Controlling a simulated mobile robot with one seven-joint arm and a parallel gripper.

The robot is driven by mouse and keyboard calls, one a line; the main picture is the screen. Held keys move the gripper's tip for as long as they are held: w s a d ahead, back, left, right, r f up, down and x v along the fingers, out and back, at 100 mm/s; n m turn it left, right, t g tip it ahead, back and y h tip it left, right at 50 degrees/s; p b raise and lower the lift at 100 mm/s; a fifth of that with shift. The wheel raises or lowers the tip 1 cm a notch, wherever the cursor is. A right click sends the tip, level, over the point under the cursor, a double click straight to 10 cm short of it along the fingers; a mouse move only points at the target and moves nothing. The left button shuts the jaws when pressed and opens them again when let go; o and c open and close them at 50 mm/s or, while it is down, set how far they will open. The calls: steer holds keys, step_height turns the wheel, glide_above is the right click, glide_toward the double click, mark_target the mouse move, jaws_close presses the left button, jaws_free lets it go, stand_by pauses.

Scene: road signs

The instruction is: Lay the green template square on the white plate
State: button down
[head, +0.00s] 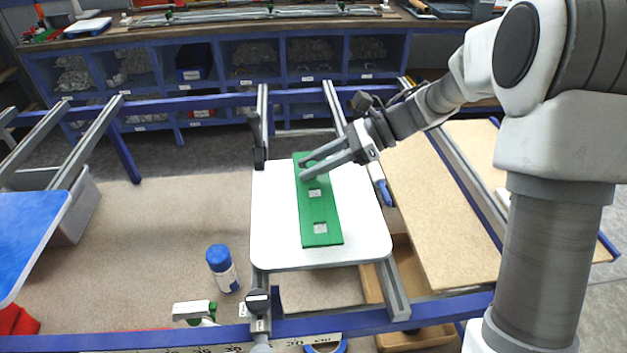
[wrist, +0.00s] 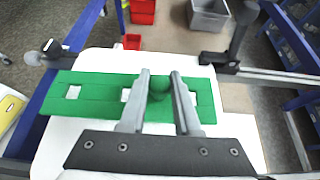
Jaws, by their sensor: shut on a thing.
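The green template square (head: 319,212) is a long flat green strip with square cut-outs. It lies over the white plate (head: 270,240), lengthwise in the head view; whether it touches the plate everywhere I cannot tell. My gripper (head: 303,169) is at its far end, shut on a round green knob. The wrist view shows the knob (wrist: 159,87) between the two fingers, with the green strip (wrist: 90,92) running left and right beneath. In that view the strip's left end reaches past the edge of the white plate (wrist: 60,145). The fingers hide part of the strip.
A blue-capped bottle (head: 221,268) stands left of the plate on the floor side. A tan board (head: 435,205) lies at the right. Blue shelving (head: 210,65) with bins runs along the back. Metal rails and black clamps (head: 258,150) border the plate.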

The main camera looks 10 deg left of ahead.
mark_target(313, 179)
step_height(313, 179, down, 4)
steer(key=shift+r, duration=0.15)
steer(key=c, duration=0.6)
jaws_free()
steer(key=shift+r, duration=0.1)
